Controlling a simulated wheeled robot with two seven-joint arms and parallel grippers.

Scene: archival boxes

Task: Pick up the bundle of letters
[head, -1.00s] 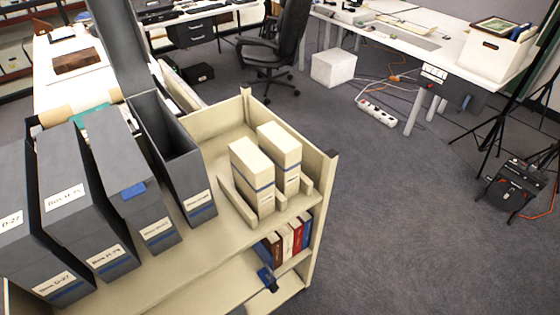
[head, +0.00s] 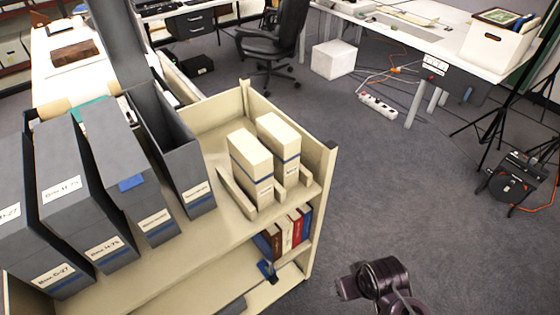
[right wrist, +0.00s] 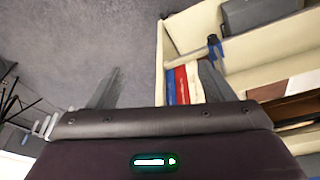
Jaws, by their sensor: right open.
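I cannot pick out a bundle of letters for certain in either view. Two cream boxes with blue bands, the nearer (head: 250,165) and the farther (head: 279,145), stand upright between low dividers on the cart's top shelf. Part of my right arm (head: 375,280) shows at the bottom of the head view, to the right of the cart; its fingertips cannot be made out there. In the right wrist view my right gripper (right wrist: 158,85) has its fingers wide apart with nothing between them, near the cart's lower shelves. My left gripper is not in view.
The cream cart (head: 225,225) also carries several grey archival boxes (head: 87,200), one open-topped (head: 178,150). Red, white and blue books (head: 285,235) stand on its lower shelf. Carpet (head: 410,190) is clear to the right. A black tripod stand and bag (head: 512,178) are farther right.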

